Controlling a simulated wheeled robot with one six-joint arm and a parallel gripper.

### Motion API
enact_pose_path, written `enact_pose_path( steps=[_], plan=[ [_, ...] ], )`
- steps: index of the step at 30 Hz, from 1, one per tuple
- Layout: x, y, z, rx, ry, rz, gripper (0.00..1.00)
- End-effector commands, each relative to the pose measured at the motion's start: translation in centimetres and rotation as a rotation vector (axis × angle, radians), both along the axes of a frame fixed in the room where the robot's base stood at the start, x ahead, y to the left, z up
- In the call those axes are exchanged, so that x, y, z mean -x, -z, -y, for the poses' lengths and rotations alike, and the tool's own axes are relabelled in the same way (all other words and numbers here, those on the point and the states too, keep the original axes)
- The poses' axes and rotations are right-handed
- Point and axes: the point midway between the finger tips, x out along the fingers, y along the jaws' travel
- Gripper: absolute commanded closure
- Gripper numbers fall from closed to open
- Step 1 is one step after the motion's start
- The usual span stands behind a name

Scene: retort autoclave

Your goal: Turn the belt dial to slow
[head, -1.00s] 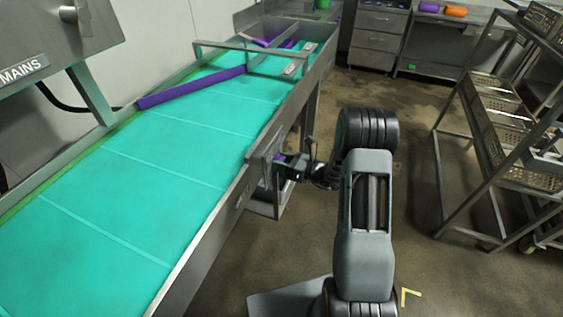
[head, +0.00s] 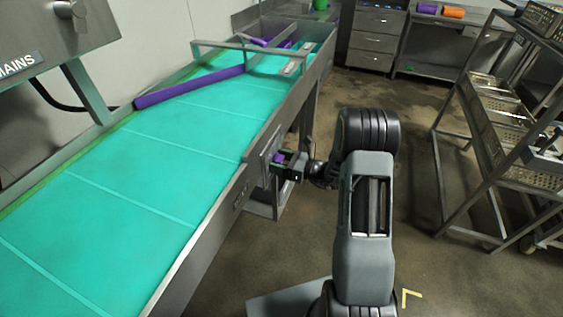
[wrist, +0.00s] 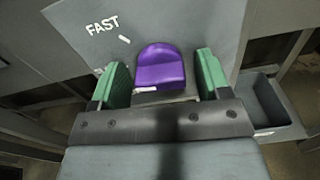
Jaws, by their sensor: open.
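The belt dial is a purple knob (wrist: 160,68) on a grey panel (wrist: 205,22), in the wrist view. White lettering FAST shows on the panel at upper left, with a short white mark between it and the knob. Other lettering at the left is partly hidden behind the finger. My gripper (wrist: 160,82) is open, with a green-padded finger on each side of the knob and gaps to both. In the head view my gripper (head: 286,163) is at the panel on the belt's near side, and a bit of the purple knob (head: 279,158) shows there.
The teal conveyor belt (head: 140,165) runs along the left, with a purple guide bar (head: 190,87) across it. A steel rack (head: 470,150) with perforated trays stands at right. In the wrist view a grey bin (wrist: 268,105) lies right of the panel.

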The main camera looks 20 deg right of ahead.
Motion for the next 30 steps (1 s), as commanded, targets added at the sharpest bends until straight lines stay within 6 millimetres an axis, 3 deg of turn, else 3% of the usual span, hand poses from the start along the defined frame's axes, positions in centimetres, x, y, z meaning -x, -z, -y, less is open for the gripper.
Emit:
enact_pose_path(
  steps=[5, 21, 30],
  plan=[
    [0.6, 0.1, 0.9, 0.001, 0.003, -0.001, 0.30],
    [6.6, 0.1, 9.0, 0.000, 0.004, 0.000, 0.30],
    [8.1, 0.0, 11.0, 0.000, 0.001, 0.000, 0.30]
  ],
)
